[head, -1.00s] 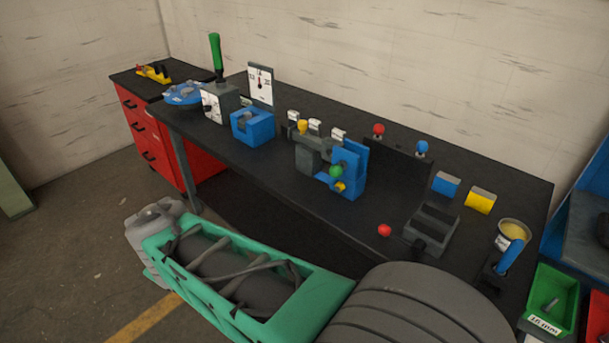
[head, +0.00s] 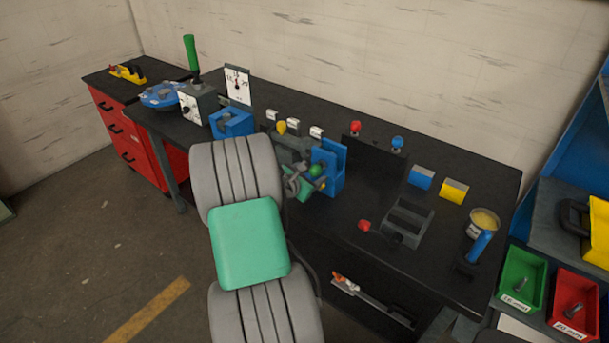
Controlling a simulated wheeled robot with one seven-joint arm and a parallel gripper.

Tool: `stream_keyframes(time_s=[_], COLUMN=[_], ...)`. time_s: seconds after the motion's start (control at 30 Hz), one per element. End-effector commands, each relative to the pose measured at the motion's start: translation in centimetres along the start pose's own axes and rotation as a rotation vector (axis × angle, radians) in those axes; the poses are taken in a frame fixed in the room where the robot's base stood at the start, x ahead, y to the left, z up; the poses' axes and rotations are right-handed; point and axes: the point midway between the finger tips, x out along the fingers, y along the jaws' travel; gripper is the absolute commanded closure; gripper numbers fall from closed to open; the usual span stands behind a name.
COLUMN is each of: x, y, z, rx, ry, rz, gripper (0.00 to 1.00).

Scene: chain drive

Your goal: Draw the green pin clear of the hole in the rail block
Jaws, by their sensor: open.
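The green pin shows as a round green knob (head: 316,170) at the front of the blue upright block (head: 333,160), beside a grey block (head: 288,147) on the bench. I take this group as the rail block; the hole and the pin's shank are hidden. My gripper (head: 305,182) is small in view, just left of the green knob and close to it. Its jaws are open. Whether a finger touches the knob cannot be told, as my wrist partly covers the spot. A yellow piece shows just below the knob.
A yellow knob (head: 281,127) and white tags stand on and behind the grey block. A dark upright panel (head: 372,157) stands to the right, with red and blue knobs. A red ball (head: 364,225) sits by a grey tray (head: 407,222). A blue box (head: 231,122) stands left.

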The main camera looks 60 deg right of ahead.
Motion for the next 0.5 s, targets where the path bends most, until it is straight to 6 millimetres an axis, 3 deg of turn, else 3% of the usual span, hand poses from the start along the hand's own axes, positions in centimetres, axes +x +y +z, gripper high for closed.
stream_keyframes(time_s=[0.13, 0.37, 0.5], x=[1.5, 1.7, 1.7], y=[0.0, 0.1, 0.1], z=[0.0, 0.0, 0.0], rx=[0.001, 0.002, 0.002], ry=[0.001, 0.001, 0.001], rz=[-0.001, 0.001, 0.001], gripper=[0.39, 0.39, 0.48])
